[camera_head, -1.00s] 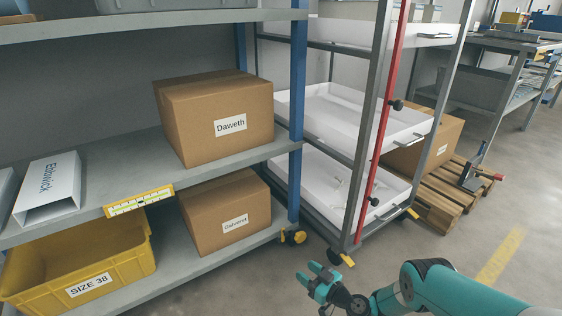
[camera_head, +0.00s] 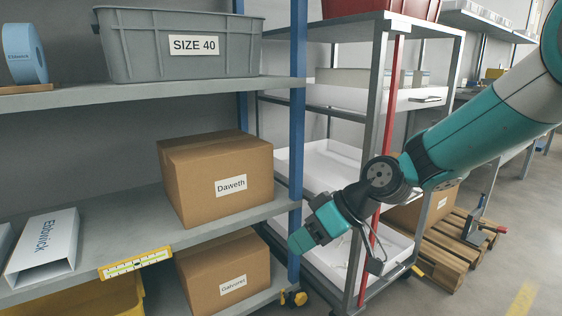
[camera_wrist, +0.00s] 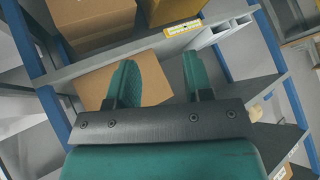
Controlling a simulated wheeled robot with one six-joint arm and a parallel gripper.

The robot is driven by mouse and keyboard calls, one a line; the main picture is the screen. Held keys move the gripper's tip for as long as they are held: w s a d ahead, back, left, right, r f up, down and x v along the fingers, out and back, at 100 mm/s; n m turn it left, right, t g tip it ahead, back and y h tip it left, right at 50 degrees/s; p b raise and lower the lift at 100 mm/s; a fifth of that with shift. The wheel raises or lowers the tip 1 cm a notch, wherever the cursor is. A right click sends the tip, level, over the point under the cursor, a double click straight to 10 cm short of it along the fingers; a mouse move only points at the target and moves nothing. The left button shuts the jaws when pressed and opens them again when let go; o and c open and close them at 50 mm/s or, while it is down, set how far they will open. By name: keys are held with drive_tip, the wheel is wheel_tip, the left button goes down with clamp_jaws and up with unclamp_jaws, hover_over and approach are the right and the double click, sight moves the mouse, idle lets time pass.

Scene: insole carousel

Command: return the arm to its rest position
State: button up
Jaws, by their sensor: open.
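My gripper (camera_head: 303,240) hangs in front of the shelf's blue right post in the head view, with my teal arm reaching in from the upper right. In the wrist view my gripper (camera_wrist: 158,82) shows two teal fingers spread apart with nothing between them. A cardboard box (camera_wrist: 95,82) lies beyond the fingers there. In the head view the gripper is to the right of the Daweth box (camera_head: 215,180) and the Galvoret-like labelled box (camera_head: 222,270), apart from the Daweth box.
A grey SIZE 40 bin (camera_head: 180,60) stands on the upper shelf. A white Eldwick box (camera_head: 42,247) lies on the middle shelf, with a yellow bin (camera_head: 105,298) below. A trolley with white trays (camera_head: 330,165) and a red pole stands behind my arm. A pallet (camera_head: 445,262) lies at right.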

drive_tip(key=s+d+r+m+g+h, duration=0.1)
drive_tip(key=s+d+r, duration=0.15)
drive_tip(key=s, duration=0.55)
drive_tip(key=s+d+r+m+h, duration=0.1)
drive_tip(key=s+d+r+h, duration=0.1)
drive_tip(key=s+d, duration=0.35)
drive_tip(key=s+d+r+m+g+h, duration=0.1)
drive_tip(key=s+d+r, duration=0.1)
drive_tip(key=s, duration=0.7)
wheel_tip(320, 180, up, 38)
drive_tip(key=p, duration=3.8)
drive_tip(key=shift+s+d+m+h+p, duration=0.2)
drive_tip(key=shift+s+m+h+p, duration=0.1)
drive_tip(key=shift+s+p, duration=0.1)
drive_tip(key=shift+f, duration=0.1)
